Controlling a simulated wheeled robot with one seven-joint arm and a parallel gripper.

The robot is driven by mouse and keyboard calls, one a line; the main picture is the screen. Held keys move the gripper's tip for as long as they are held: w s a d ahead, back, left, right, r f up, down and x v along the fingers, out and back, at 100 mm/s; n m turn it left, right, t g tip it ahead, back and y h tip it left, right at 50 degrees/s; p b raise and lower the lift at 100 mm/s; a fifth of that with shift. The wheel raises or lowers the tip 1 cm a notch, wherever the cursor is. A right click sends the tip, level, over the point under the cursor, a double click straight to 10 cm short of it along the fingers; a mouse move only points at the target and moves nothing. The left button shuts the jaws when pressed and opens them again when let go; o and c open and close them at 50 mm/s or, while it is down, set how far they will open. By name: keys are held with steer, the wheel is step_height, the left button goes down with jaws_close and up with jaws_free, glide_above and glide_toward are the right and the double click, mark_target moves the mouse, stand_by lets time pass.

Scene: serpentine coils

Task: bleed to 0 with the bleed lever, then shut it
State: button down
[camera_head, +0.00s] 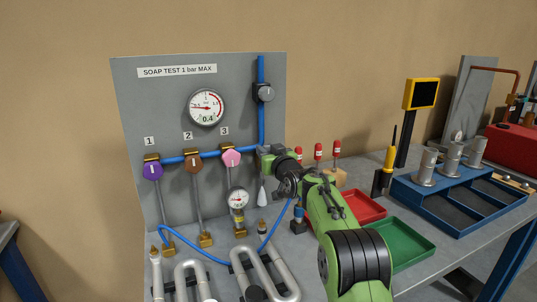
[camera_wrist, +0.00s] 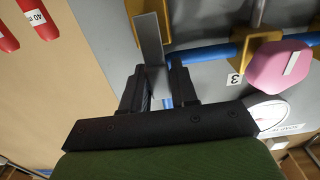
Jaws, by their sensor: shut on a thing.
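The bleed lever (camera_wrist: 150,38) shows in the wrist view as a flat grey bar at the end of the blue pipe (camera_wrist: 205,54). My gripper (camera_wrist: 158,76) has its two black fingers on either side of the bar's lower part and is shut on it. In the head view my gripper (camera_head: 268,153) is at the right end of the blue pipe and hides the lever. The large round gauge (camera_head: 207,107) on the grey panel (camera_head: 180,90) reads 0.4. The lever's exact angle relative to the pipe is hard to tell.
Purple (camera_head: 153,170), brown (camera_head: 193,164) and pink (camera_head: 231,158) knobs sit on the branches left of my gripper. A dark regulator knob (camera_head: 263,93) is above it. A small gauge (camera_head: 239,199) and blue hose are below. Red (camera_head: 372,211) and green (camera_head: 415,234) trays lie right.

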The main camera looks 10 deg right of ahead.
steer(key=shift+f, duration=0.1)
stand_by(0.3)
steer(key=c, duration=1)
jaws_free()
steer(key=shift+o, duration=0.2)
steer(key=b+v, duration=0.2)
steer(key=v, duration=1.3)
steer(key=shift+s, duration=0.4)
steer(key=shift+s, duration=0.1)
